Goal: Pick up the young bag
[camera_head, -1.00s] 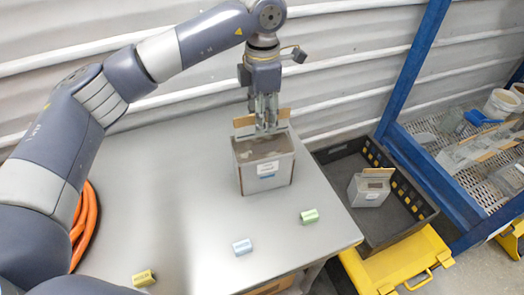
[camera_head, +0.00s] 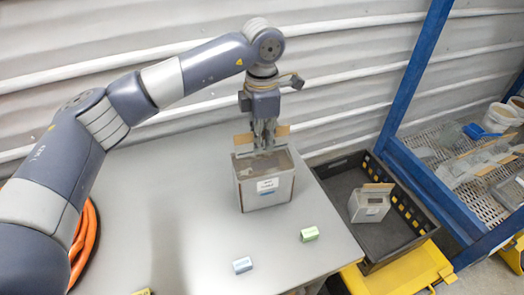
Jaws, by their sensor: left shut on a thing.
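A grey box-shaped bag (camera_head: 262,192) with a white label stands upright on the metal table. The label is too small to read, so I cannot tell whether it is the young bag. Its top looks brownish, and a tan strip (camera_head: 281,131) rises at its back. My left gripper (camera_head: 264,148) points down at the bag's back top edge and is shut on the tan strip. The fingers partly hide the strip. A smaller, similar grey bag (camera_head: 368,208) with a tan strip sits in the black crate on the right. My right gripper is not in view.
The black crate (camera_head: 326,170) stands right of the table (camera_head: 180,210), by a blue frame (camera_head: 412,75). A green block (camera_head: 309,234), a blue block (camera_head: 242,265) and a yellow block (camera_head: 142,292) lie at the front. An orange hose (camera_head: 88,243) curls at left. The table's middle-left is clear.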

